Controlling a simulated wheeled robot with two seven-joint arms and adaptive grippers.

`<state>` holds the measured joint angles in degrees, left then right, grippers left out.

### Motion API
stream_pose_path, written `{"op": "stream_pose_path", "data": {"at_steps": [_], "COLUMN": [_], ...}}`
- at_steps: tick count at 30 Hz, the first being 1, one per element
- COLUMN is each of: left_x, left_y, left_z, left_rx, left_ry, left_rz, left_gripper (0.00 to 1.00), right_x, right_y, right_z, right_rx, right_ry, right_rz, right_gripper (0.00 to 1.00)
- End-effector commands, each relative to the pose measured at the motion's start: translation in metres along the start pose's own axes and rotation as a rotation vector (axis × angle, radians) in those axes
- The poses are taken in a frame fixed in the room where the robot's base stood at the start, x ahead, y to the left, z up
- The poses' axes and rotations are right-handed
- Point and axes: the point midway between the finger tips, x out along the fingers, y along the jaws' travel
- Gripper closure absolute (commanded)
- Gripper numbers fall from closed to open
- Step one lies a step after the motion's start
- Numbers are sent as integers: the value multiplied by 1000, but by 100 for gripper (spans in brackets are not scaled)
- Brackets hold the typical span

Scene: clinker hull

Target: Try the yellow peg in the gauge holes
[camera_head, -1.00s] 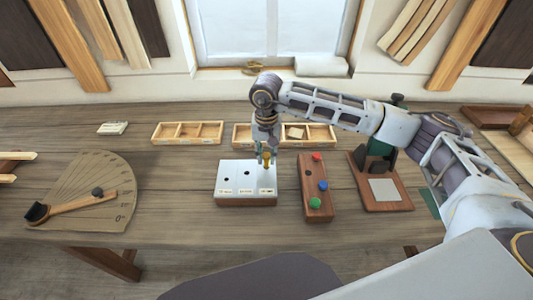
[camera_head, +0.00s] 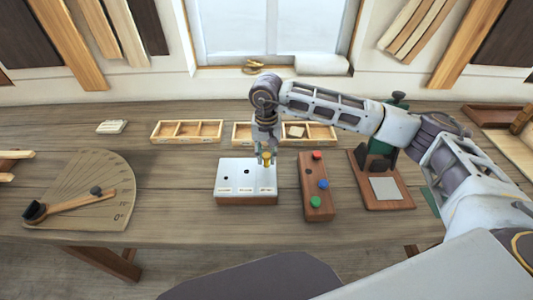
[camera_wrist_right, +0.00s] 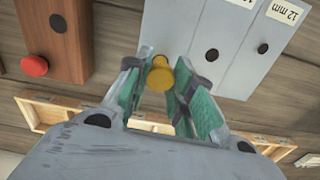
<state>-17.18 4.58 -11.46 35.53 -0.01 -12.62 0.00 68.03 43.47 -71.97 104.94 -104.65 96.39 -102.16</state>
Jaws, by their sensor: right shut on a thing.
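The yellow peg (camera_head: 266,157) is between the fingers of my right gripper (camera_head: 265,153); it also shows in the wrist view (camera_wrist_right: 160,76), where the teal finger pads (camera_wrist_right: 190,100) flank it. The gauge block (camera_head: 235,192) has a pale metal top on a wooden base and stands at the middle of the bench. The peg is over the block's right strip in the head view. Two dark holes (camera_wrist_right: 212,55) (camera_wrist_right: 262,48) are open beside it, and one label reads 12 mm. The peg's lower end is hidden, so I cannot tell whether it is in a hole. My left gripper is out of view.
A wooden block with red, blue and green knobs (camera_head: 311,198) stands close right of the gauge. A stand with a grey pad (camera_head: 384,188) is further right. Divided wooden trays (camera_head: 187,132) lie behind. A fan-shaped protractor board (camera_head: 95,205) lies left, with free bench between.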

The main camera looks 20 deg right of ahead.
Motion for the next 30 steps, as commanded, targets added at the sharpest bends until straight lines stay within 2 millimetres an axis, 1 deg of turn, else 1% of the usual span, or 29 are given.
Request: {"op": "stream_pose_path", "data": {"at_steps": [30], "left_x": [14], "left_y": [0], "left_z": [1], "left_rx": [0], "left_ry": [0], "left_rz": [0], "left_gripper": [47], "right_x": [14], "right_y": [0], "right_z": [0], "right_rx": [0], "right_ry": [0], "right_rz": [0], "right_gripper": [87]}}
